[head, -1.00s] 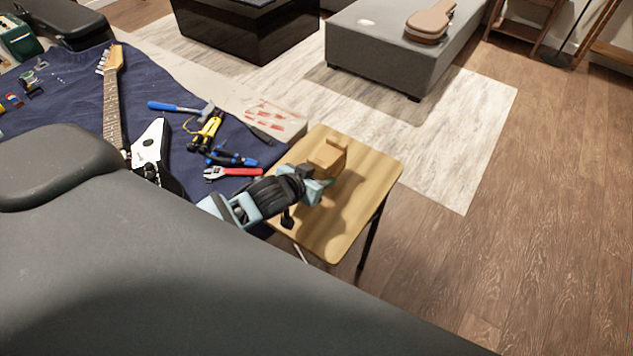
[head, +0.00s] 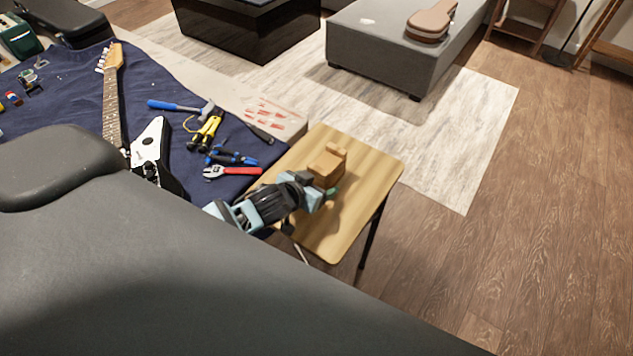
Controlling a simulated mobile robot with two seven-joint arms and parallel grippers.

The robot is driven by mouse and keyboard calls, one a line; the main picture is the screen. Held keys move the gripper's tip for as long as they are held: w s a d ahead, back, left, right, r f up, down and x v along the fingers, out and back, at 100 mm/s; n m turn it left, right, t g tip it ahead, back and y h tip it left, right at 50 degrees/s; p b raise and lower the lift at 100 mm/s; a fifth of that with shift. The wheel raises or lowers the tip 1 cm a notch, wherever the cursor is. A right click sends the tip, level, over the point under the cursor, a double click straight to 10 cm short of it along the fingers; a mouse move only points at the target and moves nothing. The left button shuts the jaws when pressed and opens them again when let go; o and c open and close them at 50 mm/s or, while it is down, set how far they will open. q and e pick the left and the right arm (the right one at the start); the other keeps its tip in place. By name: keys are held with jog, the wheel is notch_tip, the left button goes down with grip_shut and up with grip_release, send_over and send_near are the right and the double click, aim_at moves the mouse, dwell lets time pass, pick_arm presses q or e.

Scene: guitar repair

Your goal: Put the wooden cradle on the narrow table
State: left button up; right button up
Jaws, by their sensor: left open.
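The wooden cradle (head: 328,163) is a small light-brown block shape on the narrow table (head: 365,180), on the far half of its wooden top. It looks upright and seems to rest on the surface. My left gripper (head: 330,188) is at the near side of the cradle, low over the table top. Its jaws are open; the wrist hides most of them, and I cannot tell whether a finger touches the cradle. My right gripper is not in view.
A workbench with a dark blue cloth (head: 75,140) adjoins the table on the left. It holds a guitar (head: 112,95), a hammer (head: 180,106), yellow pliers (head: 208,130) and red-handled pliers (head: 232,172). Wooden floor (head: 480,240) lies open to the right.

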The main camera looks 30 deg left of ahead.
pick_arm(q)
jog(key=shift+r, duration=0.25)
jog(key=p+v, duration=0.1)
jog(key=v, duration=1.1)
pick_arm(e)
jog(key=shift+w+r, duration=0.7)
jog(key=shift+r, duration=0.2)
pick_arm(q)
jog(key=shift+f, duration=0.1)
jog(key=s+d+f+g, duration=0.1)
jog(key=s+d+f, duration=0.1)
jog(key=s+f, duration=0.5)
jog(key=s+d+f+g, duration=0.1)
jog(key=s+d+f, duration=0.2)
jog(key=s+f, duration=0.5)
jog(key=s, duration=0.8)
jog(key=shift+s+d+f+g, duration=0.25)
jog(key=shift+s+f+g, duration=0.05)
jog(key=shift+s+g, duration=0.1)
